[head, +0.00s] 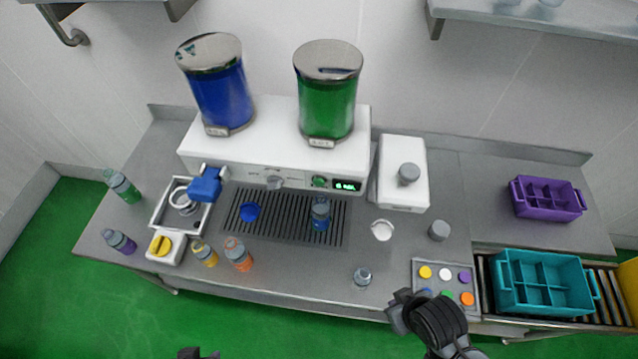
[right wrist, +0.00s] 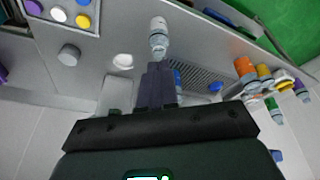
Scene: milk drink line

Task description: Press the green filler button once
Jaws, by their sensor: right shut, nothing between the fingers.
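The green filler button (head: 319,181) is on the front panel of the white filler machine (head: 228,157), beside a small lit display (head: 347,186). A green tank (head: 327,104) stands above it and a blue tank (head: 221,97) to its left. A clear bottle with blue in it (head: 320,213) stands on the drip grille below the button. My right gripper (head: 397,300) is at the counter's front edge, well apart from the button. In the right wrist view its fingers (right wrist: 157,84) are shut and empty. A dark tip, likely my left gripper (head: 190,353), barely shows at the bottom edge.
A tray of coloured caps (head: 417,270), a teal crate (head: 545,307) and a purple crate (head: 548,212) are to the right. Several coloured bottles, including an orange one (head: 238,256), stand at left.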

